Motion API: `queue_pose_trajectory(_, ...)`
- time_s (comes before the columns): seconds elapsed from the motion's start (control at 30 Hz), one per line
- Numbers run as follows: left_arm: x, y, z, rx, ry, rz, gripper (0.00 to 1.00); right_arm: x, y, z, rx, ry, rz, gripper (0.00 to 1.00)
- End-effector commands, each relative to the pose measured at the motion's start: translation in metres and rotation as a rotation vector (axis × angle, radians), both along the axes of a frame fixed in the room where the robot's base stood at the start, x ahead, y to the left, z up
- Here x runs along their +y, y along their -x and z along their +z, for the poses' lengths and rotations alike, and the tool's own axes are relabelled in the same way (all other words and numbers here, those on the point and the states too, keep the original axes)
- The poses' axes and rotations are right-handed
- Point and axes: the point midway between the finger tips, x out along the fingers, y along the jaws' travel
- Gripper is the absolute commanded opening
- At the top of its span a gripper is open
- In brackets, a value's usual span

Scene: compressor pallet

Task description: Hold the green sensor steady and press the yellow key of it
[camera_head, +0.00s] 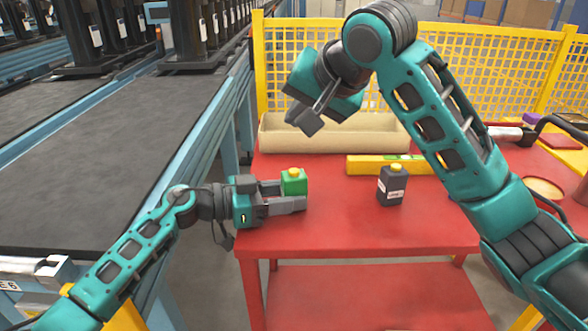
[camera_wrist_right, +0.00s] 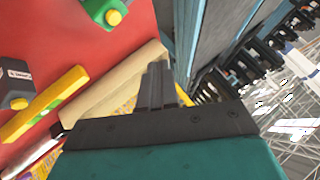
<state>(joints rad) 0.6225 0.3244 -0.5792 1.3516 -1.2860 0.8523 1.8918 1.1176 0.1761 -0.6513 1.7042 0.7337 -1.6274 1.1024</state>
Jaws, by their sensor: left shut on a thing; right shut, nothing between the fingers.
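The green sensor (camera_head: 293,186) is a small green box with a yellow key (camera_head: 294,170) on top. It is at the left edge of the red table, between the fingers of my left gripper (camera_head: 291,196), which is shut on it. The sensor looks upright; whether its base touches the table is hard to tell. My right gripper (camera_head: 306,119) is shut and empty, raised above and behind the sensor, in front of the tray.
A beige tray (camera_head: 330,146) is at the back, before a yellow mesh fence (camera_head: 490,75). The red table (camera_head: 335,225) is clear at the front middle.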

Motion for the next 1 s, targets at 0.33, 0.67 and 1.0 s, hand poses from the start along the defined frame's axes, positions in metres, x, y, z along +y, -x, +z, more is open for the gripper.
queue_pose_trajectory(0.33, 0.0, 0.0, 0.0, 0.0, 0.001, 0.0, 0.26, -0.001, 0.0, -0.05, 0.002, 0.0, -0.002, 0.0)
queue_pose_trajectory(0.67, 0.0, 0.0, 0.0, 0.0, 0.0, 0.0, 0.26, 0.0, 0.0, -0.068, -0.002, 0.001, 0.0, 0.0)
queue_pose_trajectory(1.0, 0.0, 0.0, 0.0, 0.0, 0.0, 0.0, 0.26, 0.0, 0.0, -0.068, -0.002, 0.0, -0.001, 0.0)
